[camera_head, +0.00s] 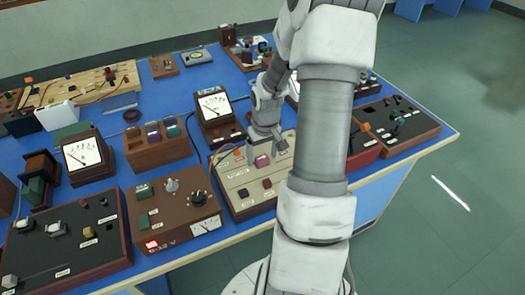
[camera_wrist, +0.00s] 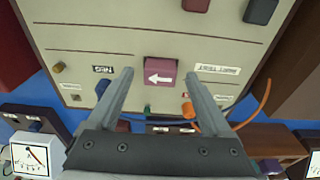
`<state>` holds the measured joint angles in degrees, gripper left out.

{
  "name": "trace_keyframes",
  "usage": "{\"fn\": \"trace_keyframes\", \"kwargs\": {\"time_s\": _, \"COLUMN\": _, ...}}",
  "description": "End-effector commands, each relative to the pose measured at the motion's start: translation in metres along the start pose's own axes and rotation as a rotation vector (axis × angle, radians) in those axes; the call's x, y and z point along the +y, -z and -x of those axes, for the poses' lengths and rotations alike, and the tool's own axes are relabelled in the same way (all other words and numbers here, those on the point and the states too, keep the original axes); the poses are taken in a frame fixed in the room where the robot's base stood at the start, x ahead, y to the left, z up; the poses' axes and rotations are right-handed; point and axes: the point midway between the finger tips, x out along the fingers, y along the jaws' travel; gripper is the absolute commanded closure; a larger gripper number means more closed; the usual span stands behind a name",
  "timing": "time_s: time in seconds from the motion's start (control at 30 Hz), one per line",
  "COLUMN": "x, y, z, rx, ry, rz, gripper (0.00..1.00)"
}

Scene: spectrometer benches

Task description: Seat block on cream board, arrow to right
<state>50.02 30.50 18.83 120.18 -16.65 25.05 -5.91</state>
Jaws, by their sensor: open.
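The mauve block (camera_wrist: 160,72) with a white arrow lies on the cream board (camera_wrist: 100,16) in the wrist view. Its arrow points left there; the board's labels look upside down in that view. The block also shows in the head view (camera_head: 262,161), on the cream board (camera_head: 234,181). My gripper (camera_wrist: 159,75) is open, with one finger on each side of the block and a gap to both. In the head view my gripper (camera_head: 266,150) is just over the block. I cannot tell whether the block is fully seated. My arm hides the board's right side.
A dark block (camera_head: 243,193) and a red block (camera_head: 267,184) sit nearer the board's front. A brown 0-12 V box (camera_head: 172,215) stands left of the board, a meter (camera_head: 213,105) behind it. An orange lead (camera_wrist: 262,102) runs beside the right finger in the wrist view.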

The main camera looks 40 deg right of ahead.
Motion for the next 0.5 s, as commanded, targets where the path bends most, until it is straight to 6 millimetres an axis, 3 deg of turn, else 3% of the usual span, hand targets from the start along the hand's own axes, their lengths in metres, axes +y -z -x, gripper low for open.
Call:
{"fn": "trace_keyframes", "kwargs": {"time_s": 0.17, "x": 0.001, "y": 0.001, "z": 0.017, "rx": 0.003, "ry": -0.002, "rz": -0.002, "gripper": 0.16}}
{"fn": "trace_keyframes", "kwargs": {"time_s": 0.5, "x": 0.001, "y": 0.001, "z": 0.096, "rx": 0.005, "ry": -0.004, "rz": -0.001, "gripper": 0.16}}
